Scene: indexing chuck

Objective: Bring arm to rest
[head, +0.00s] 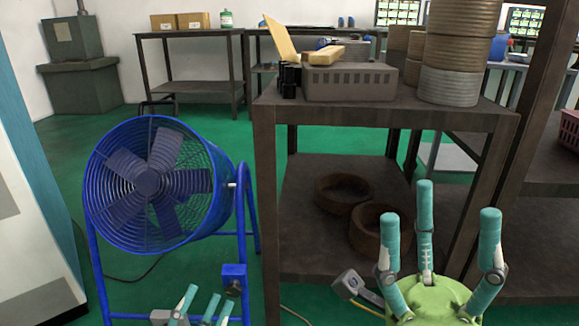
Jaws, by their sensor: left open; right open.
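My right gripper (440,230) is large in the lower right of the head view. Its three teal fingers point up and stand spread apart above a green body. It is open, with nothing between the fingers. My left gripper (203,305) is at the bottom edge, left of the middle, in front of the fan's foot. Its teal fingertips point up and are apart, and it is empty. The rest of it and both arms are cut off by the bottom of the picture.
A blue fan (150,185) stands behind my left gripper. A brown metal table (390,112) stands behind my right gripper, with a grey crate (350,82) and stacked coiled rings (460,50) on top. Two rusty rings (345,187) lie on its lower shelf.

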